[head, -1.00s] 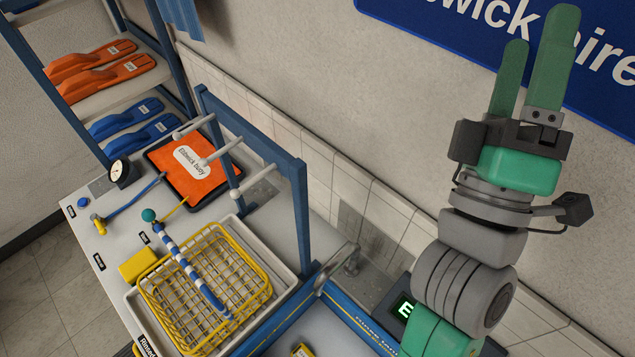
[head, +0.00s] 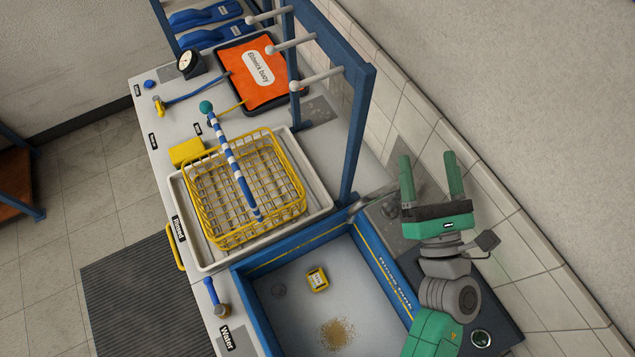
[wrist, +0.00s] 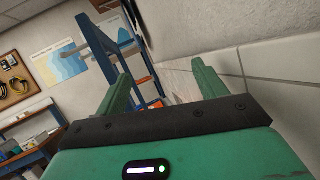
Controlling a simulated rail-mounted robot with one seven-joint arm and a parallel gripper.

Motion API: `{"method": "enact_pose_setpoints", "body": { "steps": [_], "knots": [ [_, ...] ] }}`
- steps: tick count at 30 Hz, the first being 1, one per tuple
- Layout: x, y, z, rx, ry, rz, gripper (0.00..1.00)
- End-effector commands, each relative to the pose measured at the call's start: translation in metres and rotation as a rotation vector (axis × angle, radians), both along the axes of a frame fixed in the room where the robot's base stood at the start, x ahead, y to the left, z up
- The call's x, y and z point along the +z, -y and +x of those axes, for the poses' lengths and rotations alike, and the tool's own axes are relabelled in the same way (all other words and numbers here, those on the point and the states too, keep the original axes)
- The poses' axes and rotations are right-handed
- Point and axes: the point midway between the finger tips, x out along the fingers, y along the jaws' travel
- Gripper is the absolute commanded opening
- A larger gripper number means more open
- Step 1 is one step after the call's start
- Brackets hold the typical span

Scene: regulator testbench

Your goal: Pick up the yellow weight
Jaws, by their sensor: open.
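The yellow weight (head: 317,279) is a small yellow block with a dark and pale face. It lies on the floor of the blue-walled rinse tank (head: 262,330) in the head view. My gripper (head: 431,165) is raised near the tiled wall, up and to the right of the weight, with its two green fingers apart and nothing between them. In the wrist view the open fingers (wrist: 163,80) also show empty, and the weight is not in that view.
A yellow wire basket (head: 288,183) with a striped blue-white stick (head: 238,172) across it sits in a white tray (head: 205,258) beside the tank. A blue frame with white pegs (head: 357,125) stands behind. A brown granular patch (head: 337,334) lies on the tank floor.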

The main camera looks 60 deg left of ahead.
Motion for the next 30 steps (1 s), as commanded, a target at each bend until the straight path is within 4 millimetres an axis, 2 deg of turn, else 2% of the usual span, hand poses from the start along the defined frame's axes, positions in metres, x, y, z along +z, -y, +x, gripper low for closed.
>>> {"method": "enact_pose_setpoints", "body": {
  "steps": [1, 3, 5, 6, 8, 9, 12, 13, 15, 18, 23, 27, 30],
  "knots": [
    [-0.049, 0.011, -0.011, 0.004, 0.041, -0.077, 0.71],
    [-0.110, 0.025, -0.036, 0.030, 0.116, -0.179, 0.71],
    [-0.158, 0.018, -0.058, 0.051, 0.176, -0.299, 0.71],
    [-0.192, 0.014, -0.073, 0.069, 0.202, -0.376, 0.71],
    [-0.244, 0.014, -0.100, 0.108, 0.241, -0.490, 0.71],
    [-0.281, 0.023, -0.118, 0.137, 0.219, -0.556, 0.71],
    [-0.355, 0.048, -0.166, 0.220, 0.138, -0.686, 0.71],
    [-0.371, 0.054, -0.179, 0.243, 0.121, -0.716, 0.71],
    [-0.397, 0.066, -0.201, 0.283, 0.092, -0.765, 0.71],
    [-0.414, 0.075, -0.217, 0.311, 0.075, -0.796, 0.71],
    [-0.418, 0.072, -0.219, 0.315, 0.073, -0.799, 0.71],
    [-0.425, 0.055, -0.218, 0.314, 0.074, -0.797, 0.71],
    [-0.426, 0.050, -0.216, 0.313, 0.073, -0.799, 0.71]
  ]
}}
